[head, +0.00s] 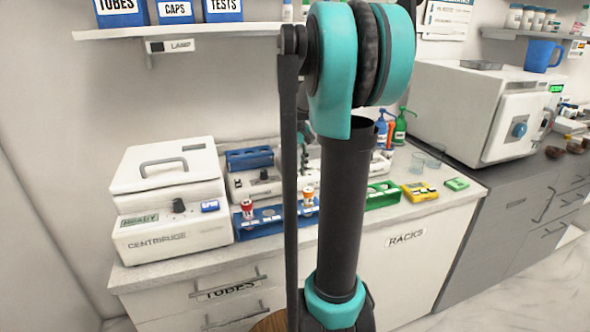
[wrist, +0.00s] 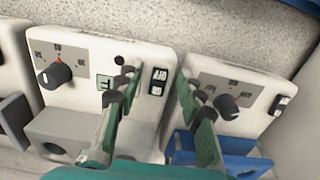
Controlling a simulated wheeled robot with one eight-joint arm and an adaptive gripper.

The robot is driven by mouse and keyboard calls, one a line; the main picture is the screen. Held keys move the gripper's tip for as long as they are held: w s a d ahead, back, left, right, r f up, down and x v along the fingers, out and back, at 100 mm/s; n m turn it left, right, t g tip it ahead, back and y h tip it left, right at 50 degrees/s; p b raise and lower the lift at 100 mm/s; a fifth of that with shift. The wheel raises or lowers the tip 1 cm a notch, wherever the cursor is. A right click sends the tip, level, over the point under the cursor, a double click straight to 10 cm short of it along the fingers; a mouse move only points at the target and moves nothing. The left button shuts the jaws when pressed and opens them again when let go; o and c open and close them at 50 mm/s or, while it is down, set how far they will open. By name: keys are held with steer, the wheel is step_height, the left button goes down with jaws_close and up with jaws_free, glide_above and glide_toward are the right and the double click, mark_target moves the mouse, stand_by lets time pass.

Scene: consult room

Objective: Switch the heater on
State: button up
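No heater label is readable. In the wrist view a white unit (wrist: 90,95) has a black knob (wrist: 54,75), a small red mark above it, a green label and a grey block at its front. A black rocker switch (wrist: 158,81) sits at its right edge. A similar white unit to the right has a knob (wrist: 226,106), a rocker switch (wrist: 279,104) and a blue block (wrist: 235,160). My gripper (wrist: 157,80) is open and empty, its fingertips on either side of the first unit's rocker switch in the picture. I cannot tell whether they touch anything.
A white centrifuge (head: 170,205) stands at the left of the counter. Clear beakers, bottles and a yellow box (head: 419,191) are to the right, before a large white steriliser-like machine (head: 470,105). A shelf (head: 200,32) hangs above.

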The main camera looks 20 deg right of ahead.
jaws_close()
steer(key=shift+w, duration=0.1)
steer(key=shift+w+r+g, duration=0.1)
steer(key=shift+w+g, duration=0.15)
steer(key=shift+g, duration=0.9)
steer(key=shift+w+g, duration=0.25)
steer(key=shift+g, duration=0.9)
jaws_free()
steer(key=shift+r, duration=0.15)
